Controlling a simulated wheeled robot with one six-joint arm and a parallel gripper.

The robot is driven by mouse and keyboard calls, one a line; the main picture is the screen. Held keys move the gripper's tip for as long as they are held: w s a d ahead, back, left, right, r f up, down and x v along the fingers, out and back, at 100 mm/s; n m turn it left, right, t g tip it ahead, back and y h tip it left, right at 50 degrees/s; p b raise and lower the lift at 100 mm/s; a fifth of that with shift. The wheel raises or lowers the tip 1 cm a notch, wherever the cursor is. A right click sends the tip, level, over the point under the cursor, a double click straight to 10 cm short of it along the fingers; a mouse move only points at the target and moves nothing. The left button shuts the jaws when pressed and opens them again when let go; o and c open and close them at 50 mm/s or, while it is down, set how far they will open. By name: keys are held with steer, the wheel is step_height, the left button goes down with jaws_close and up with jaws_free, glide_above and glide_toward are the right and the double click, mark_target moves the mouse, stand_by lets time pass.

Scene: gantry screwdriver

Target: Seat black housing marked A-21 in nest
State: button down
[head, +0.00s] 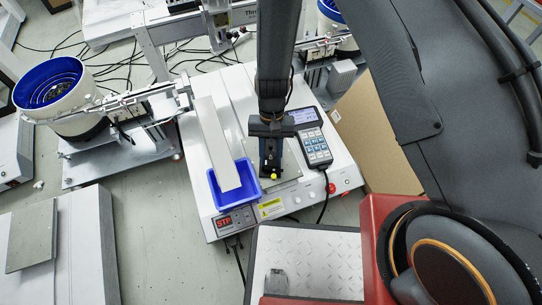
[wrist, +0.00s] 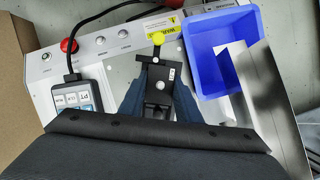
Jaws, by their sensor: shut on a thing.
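My gripper (head: 270,160) reaches straight down over the metal plate of the white gantry machine in the head view. In the wrist view my gripper (wrist: 160,100) has its two dark blue fingers on either side of a black housing (wrist: 158,88) and is shut on it. The housing has a small white label, too small to read, and a round hole.
A blue bin (head: 216,197) stands close left of my gripper, with a pale beam (head: 217,140) over it. A keypad pendant (head: 316,147) with a cable is close on the right. A red button (wrist: 69,45) is near the machine's front edge.

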steer(key=shift+f, duration=0.1)
steer(key=c, duration=1.2)
jaws_free()
steer(key=shift+p+v, duration=1.35)
steer(key=shift+v, duration=2.5)
